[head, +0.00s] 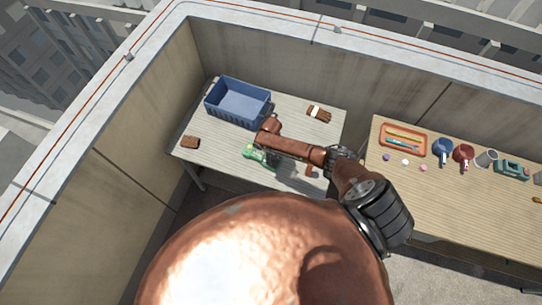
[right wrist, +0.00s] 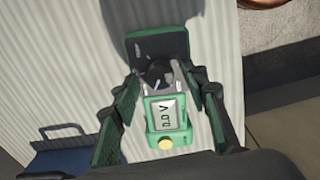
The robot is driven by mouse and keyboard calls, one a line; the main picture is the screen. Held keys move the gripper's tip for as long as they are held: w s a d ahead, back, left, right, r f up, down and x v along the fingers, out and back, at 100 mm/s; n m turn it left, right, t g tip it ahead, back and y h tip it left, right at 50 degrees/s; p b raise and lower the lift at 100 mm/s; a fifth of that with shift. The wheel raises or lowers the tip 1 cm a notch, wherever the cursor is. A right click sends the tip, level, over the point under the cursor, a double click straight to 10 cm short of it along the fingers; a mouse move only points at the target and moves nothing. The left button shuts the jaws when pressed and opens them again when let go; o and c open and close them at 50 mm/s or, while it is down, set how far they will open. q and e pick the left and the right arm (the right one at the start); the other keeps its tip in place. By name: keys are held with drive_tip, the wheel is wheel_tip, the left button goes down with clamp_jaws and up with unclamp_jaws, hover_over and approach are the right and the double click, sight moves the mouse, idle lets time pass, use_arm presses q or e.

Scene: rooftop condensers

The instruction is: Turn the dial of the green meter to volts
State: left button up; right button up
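The green meter (head: 252,152) lies on the left table, partly hidden by my right arm in the head view. In the right wrist view the meter (right wrist: 167,142) shows a yellow round button and a lit display that appears to read 0.0 V, seen rotated. Its dark dial (right wrist: 157,76) sits beyond the display. My right gripper (right wrist: 163,78) has its fingers on either side of the dial, very close to it. I cannot tell whether they press on it. The dial's pointer and markings are not readable. My left gripper is in neither view.
A blue bin (head: 238,102) stands at the back of the left table (head: 215,145), with a brown block (head: 190,142) and brown gloves (head: 319,113) nearby. The right table (head: 450,205) holds an orange tray (head: 402,152), mugs and small items. Parapet walls enclose the back.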

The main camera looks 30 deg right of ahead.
drive_tip(key=shift+r, duration=0.1)
wheel_tip(320, 180, up, 12)
idle(0.6)
drive_tip(key=shift+s, duration=0.1)
idle(0.4)
